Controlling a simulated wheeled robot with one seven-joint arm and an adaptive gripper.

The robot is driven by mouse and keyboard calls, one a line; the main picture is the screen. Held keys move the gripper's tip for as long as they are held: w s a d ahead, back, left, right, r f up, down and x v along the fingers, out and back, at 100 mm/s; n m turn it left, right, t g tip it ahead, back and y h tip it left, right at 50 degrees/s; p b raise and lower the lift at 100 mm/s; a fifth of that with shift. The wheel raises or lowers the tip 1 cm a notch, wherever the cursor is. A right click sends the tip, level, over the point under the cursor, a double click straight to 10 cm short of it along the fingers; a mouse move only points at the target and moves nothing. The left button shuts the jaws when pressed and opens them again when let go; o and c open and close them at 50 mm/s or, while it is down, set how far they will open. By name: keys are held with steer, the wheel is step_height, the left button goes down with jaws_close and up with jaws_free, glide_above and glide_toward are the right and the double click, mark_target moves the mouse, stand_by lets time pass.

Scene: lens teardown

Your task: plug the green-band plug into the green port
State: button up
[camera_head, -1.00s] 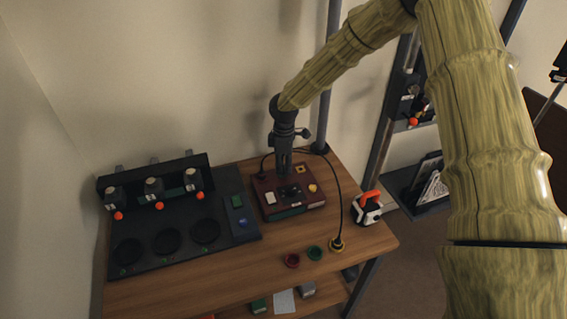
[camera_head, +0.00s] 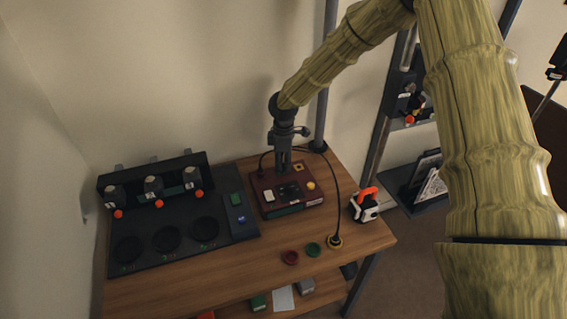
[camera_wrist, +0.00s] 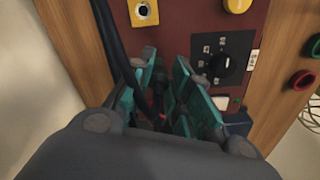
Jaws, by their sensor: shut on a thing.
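My gripper (camera_head: 284,168) points down over the back of the dark red box (camera_head: 306,196). In the wrist view its teal fingers (camera_wrist: 160,108) are close together around a small dark thing with a bit of red (camera_wrist: 158,92). It is mostly hidden, and I see no green band on it. The green port (camera_head: 313,249) is on the front right of the table, between the red port (camera_head: 290,257) and the yellow port (camera_head: 335,242). A plug on a black cable (camera_head: 339,200) stands in the yellow port; its band cannot be made out. The wrist view also shows the green port (camera_wrist: 315,46).
The box carries a black dial (camera_wrist: 219,62) and a yellow knob (camera_wrist: 238,4). The cable arcs from behind my gripper to the yellow port. A dark station (camera_head: 183,245) fills the table's left. An orange-and-white device (camera_head: 365,205) stands at the right edge.

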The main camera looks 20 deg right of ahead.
steer(key=shift+w+a+r+p, duration=0.1)
steer(key=shift+w+p, duration=0.4)
stand_by(0.9)
steer(key=shift+f, duration=0.65)
stand_by(0.5)
steer(key=o, duration=0.9)
steer(key=shift+o, duration=0.2)
step_height(320, 180, up, 8)
steer(key=shift+f, duration=0.2)
steer(key=shift+w+r, duration=0.1)
steer(key=shift+r, duration=0.15)
steer(key=shift+r, duration=0.2)
steer(key=shift+f, duration=0.1)
